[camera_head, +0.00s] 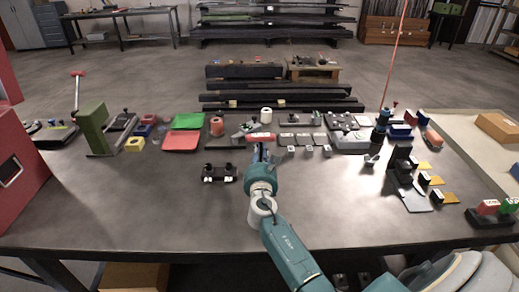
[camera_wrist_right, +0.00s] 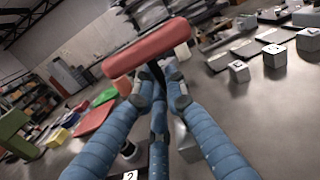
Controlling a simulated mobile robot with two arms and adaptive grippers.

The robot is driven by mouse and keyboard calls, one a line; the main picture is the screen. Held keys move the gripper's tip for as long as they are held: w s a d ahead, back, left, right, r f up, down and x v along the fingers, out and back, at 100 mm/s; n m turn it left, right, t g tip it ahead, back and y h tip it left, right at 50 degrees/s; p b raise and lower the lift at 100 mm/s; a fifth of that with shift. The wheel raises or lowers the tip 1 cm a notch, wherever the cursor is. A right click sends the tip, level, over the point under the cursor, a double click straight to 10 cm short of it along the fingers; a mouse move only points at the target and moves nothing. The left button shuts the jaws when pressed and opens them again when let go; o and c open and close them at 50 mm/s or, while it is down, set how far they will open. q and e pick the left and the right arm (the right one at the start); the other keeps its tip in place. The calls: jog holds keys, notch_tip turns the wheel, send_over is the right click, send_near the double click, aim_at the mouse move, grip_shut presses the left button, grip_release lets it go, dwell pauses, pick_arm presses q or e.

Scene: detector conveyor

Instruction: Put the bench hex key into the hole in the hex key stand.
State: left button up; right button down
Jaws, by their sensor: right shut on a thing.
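My right gripper (camera_head: 262,154) is over the middle of the table, its fingers closed on a tool with a red bar handle (camera_head: 261,137), which I take to be the bench hex key. In the right wrist view the fingertips (camera_wrist_right: 160,88) meet on a dark shaft just under the red handle (camera_wrist_right: 147,48). The lower end of the shaft is hidden by the fingers. A low black stand (camera_head: 220,173) with two knobs and white labels is left of the gripper; I cannot tell whether it is the hex key stand or see a hole in it. My left gripper is not in view.
Green and red trays (camera_head: 181,143) lie left of the gripper. Several small labelled cubes (camera_head: 309,149) stand to its right.

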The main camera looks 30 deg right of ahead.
jog(key=shift+f+b, duration=0.35)
jog(key=shift+f, duration=0.1)
jog(key=shift+f+b, duration=1.6)
jog(key=shift+f, duration=0.15)
jog(key=c, duration=1.7)
grip_release()
jog(key=v, duration=1.2)
